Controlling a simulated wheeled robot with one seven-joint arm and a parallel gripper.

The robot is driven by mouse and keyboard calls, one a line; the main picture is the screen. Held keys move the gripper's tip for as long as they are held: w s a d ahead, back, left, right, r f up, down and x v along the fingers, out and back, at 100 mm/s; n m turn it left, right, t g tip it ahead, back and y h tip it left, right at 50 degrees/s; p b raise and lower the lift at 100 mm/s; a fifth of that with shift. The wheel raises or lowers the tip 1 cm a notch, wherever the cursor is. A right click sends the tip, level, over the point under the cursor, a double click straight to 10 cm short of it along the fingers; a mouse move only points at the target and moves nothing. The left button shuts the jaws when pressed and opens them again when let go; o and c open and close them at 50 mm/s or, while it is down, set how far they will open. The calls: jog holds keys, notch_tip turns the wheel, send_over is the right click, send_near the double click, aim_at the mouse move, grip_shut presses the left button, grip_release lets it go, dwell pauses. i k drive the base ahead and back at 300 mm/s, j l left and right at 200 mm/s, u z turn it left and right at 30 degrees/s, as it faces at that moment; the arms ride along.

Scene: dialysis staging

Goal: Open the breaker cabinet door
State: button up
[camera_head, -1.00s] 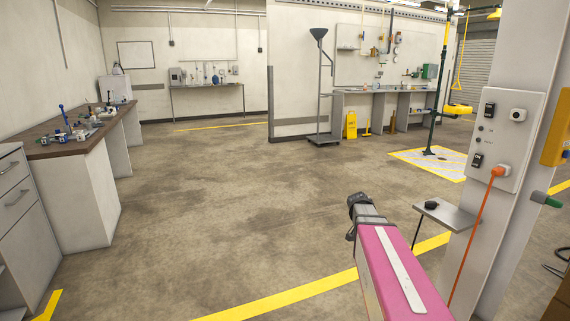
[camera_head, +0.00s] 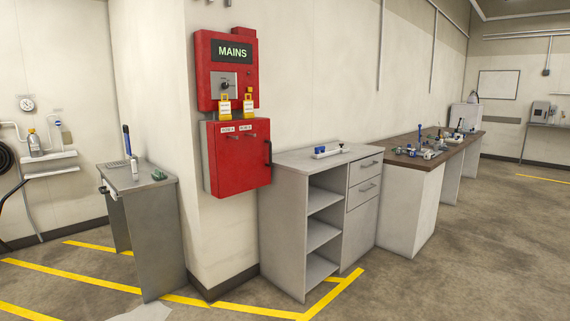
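A red breaker cabinet (camera_head: 238,160) is mounted on the pale wall, below a red box (camera_head: 227,72) labelled MAINS with a dial. The cabinet door looks closed. It has a dark vertical handle (camera_head: 268,153) at its right edge and small white labels near its top. Two yellow tags (camera_head: 224,107) with padlock-like tops hang between the MAINS box and the cabinet. My gripper is not in view, so its state is hidden.
A grey shelf unit (camera_head: 289,173) with drawers stands right of the cabinet. A small grey table (camera_head: 157,190) with tools stands to the left. A long wood-topped bench (camera_head: 452,150) runs along the wall farther right. Yellow lines (camera_head: 336,292) mark the floor; open floor lies at right.

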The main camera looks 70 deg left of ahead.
aim_at(244, 148)
jog(key=u, duration=2.95)
jog(key=i, duration=0.55)
